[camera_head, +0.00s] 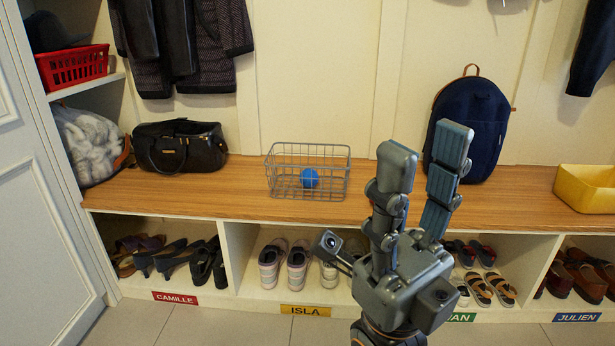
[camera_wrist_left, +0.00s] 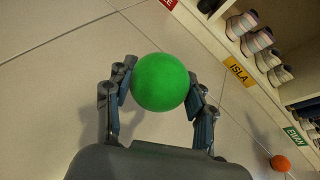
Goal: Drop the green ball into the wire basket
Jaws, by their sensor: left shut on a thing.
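My left gripper is outside the head view. My right gripper (camera_head: 427,148) points up in front of the bench, right of the basket. Its fingers are apart and nothing is between them.
The bench (camera_head: 237,203) also holds a black bag (camera_head: 180,147), a navy backpack (camera_head: 468,125) and a yellow bin (camera_head: 587,188). Cubbies with shoes and name labels lie below. An orange ball (camera_wrist_left: 280,163) lies on the floor. Bench around the basket is clear.

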